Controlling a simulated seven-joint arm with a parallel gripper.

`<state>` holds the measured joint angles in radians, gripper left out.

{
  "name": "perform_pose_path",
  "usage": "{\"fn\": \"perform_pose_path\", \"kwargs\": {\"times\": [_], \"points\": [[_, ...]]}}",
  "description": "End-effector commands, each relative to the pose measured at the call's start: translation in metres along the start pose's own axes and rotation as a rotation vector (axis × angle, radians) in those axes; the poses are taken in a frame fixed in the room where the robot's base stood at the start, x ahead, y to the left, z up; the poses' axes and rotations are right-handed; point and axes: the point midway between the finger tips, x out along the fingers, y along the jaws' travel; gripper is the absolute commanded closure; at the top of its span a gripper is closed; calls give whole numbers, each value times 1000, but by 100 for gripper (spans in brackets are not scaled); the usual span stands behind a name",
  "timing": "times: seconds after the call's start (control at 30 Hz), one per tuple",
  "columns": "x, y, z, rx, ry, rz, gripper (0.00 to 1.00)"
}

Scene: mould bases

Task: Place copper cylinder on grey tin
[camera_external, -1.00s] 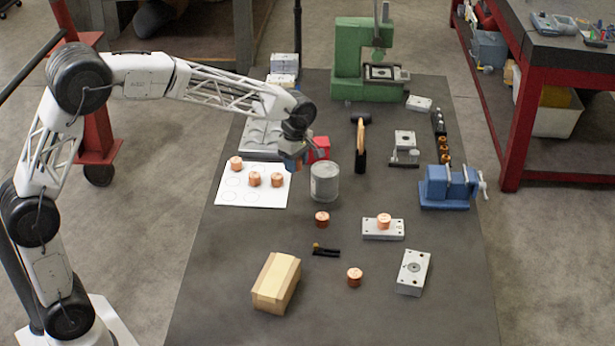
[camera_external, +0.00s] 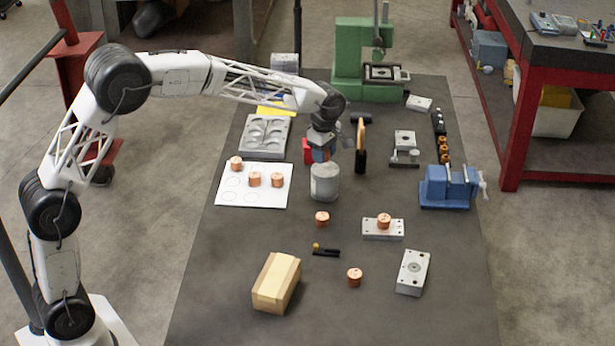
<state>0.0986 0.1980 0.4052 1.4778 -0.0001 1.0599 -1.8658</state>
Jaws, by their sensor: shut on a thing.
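The grey tin (camera_external: 324,186) stands upright in the middle of the dark table. My gripper (camera_external: 321,158) points down directly over the tin's top. It is shut on a small piece, which I take to be a copper cylinder; the fingers hide most of it, and I cannot tell whether it touches the lid. Other copper cylinders lie about: three on the white sheet, one (camera_external: 236,163) at its upper left; one (camera_external: 322,219) below the tin; one (camera_external: 384,220) on a metal plate; one (camera_external: 354,277) nearer the front.
A grey mould tray (camera_external: 256,149) lies left, beyond the white sheet (camera_external: 233,198). A blue vise (camera_external: 440,190) is right.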

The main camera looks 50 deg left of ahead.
Motion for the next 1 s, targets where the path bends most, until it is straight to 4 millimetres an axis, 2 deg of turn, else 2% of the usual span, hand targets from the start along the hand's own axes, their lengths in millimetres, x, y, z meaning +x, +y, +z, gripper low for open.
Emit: {"fn": "perform_pose_path", "kwargs": {"times": [0.27, 0.47, 0.7, 1.0], "points": [[0, 0, 0, 0, 0, 0, 93], [1, 9, 3, 0, 0, 0, 93], [29, 8, 2, 0, 0, 0, 93], [35, 8, 2, 0, 0, 0, 93]]}}
